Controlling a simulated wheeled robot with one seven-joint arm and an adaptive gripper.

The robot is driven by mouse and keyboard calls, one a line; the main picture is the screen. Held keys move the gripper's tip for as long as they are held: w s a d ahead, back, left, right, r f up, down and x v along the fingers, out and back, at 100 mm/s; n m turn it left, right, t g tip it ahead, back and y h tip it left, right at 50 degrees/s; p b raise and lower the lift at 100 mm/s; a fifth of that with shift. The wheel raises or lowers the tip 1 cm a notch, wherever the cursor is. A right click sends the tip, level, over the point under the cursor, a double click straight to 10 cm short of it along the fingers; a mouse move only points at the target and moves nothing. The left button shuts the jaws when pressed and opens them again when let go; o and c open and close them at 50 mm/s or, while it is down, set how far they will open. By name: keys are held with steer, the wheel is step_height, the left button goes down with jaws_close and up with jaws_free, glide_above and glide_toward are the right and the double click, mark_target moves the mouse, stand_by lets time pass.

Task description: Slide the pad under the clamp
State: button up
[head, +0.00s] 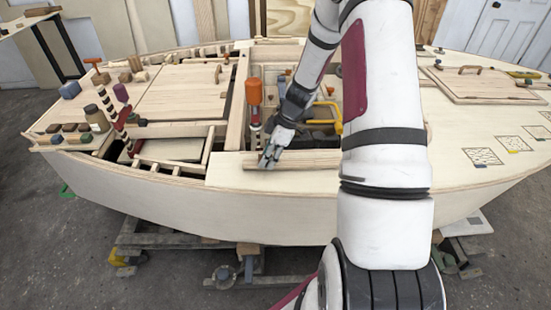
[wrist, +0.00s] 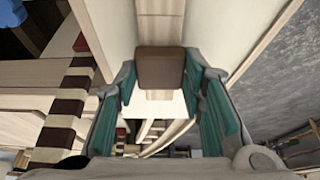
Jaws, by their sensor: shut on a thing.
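The pad, a small brown block (wrist: 160,68), sits between the fingertips of my gripper (wrist: 160,76) in the wrist view. The teal finger faces are closed on its two sides. In the head view my gripper (head: 268,156) is low over the pale wooden rail at the near edge of the hull, and the pad cannot be made out there. A clamp with an orange handle (head: 254,92) stands upright just behind and left of my gripper. A dark red and white striped bar (wrist: 62,108) shows at the left of the wrist view; I cannot tell if it is this clamp's.
A yellow-framed tool (head: 328,122) lies in the open well right of my gripper. The near rail (head: 310,158) is clear to the right.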

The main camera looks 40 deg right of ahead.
steer(key=shift+w+a, duration=0.55)
steer(key=shift+a, duration=0.35)
steer(key=o, duration=1.2)
steer(key=v, duration=1.2)
steer(key=shift+f, duration=0.1)
